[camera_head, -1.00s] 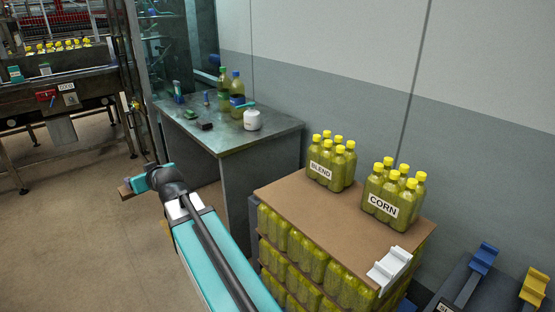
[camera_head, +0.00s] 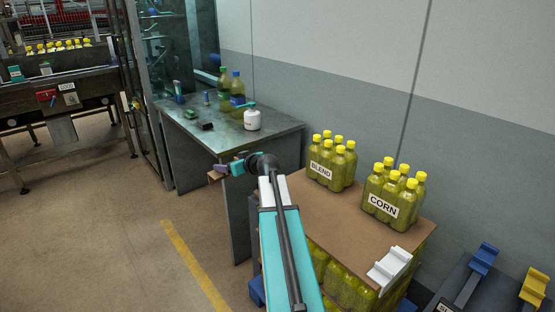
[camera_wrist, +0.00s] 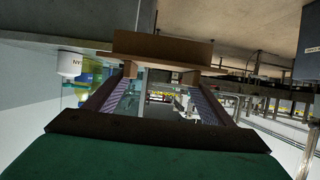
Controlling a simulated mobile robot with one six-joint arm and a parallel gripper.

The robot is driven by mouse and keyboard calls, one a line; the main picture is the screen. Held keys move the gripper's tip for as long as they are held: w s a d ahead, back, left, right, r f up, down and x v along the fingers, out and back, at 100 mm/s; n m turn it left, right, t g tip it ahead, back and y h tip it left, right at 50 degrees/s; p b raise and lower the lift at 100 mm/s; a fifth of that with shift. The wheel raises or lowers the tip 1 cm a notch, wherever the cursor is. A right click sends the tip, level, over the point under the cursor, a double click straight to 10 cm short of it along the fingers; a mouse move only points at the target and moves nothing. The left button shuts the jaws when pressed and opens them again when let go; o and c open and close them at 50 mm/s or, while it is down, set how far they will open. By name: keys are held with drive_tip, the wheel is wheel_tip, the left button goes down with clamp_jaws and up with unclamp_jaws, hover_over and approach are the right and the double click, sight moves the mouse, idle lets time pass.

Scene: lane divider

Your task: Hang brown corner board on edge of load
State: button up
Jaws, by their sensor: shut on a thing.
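The brown corner board (camera_wrist: 163,47) shows in the wrist view across the tips of my gripper (camera_wrist: 158,75), which is shut on it. In the head view the board (camera_head: 214,176) is a small brown piece at the end of my gripper (camera_head: 223,169), in front of the grey table and left of the load. The load is a stack of yellow-green bottles (camera_head: 345,284) under a brown sheet (camera_head: 313,208). A white corner piece (camera_head: 390,269) sits on its front right edge. The board is apart from the load. My arm hides the load's left side.
Labelled bottle packs, BLEND (camera_head: 331,161) and CORN (camera_head: 393,193), stand on the sheet. A grey table (camera_head: 262,136) holds bottles and small items. Blue (camera_head: 483,258) and yellow (camera_head: 535,287) holders are at right. Floor at left is open, with a yellow line (camera_head: 196,266).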

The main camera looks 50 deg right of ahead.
drive_tip(key=s+d, duration=0.4)
drive_tip(key=d, duration=0.4)
drive_tip(key=s+d+f, duration=0.1)
drive_tip(key=s+d, duration=0.3)
drive_tip(key=d, duration=0.4)
drive_tip(key=shift+s+d+f, duration=0.15)
drive_tip(key=shift+s+d, duration=0.15)
drive_tip(key=shift+s, duration=0.05)
drive_tip(key=shift+f+b, duration=0.2)
drive_tip(key=shift+b, duration=0.65)
drive_tip(key=shift+f+b, duration=4.2)
drive_tip(key=shift+b, duration=0.3)
drive_tip(key=shift+f+b, duration=0.6)
drive_tip(key=shift+b, duration=0.15)
drive_tip(key=o, duration=1.1)
drive_tip(key=shift+s, duration=0.15)
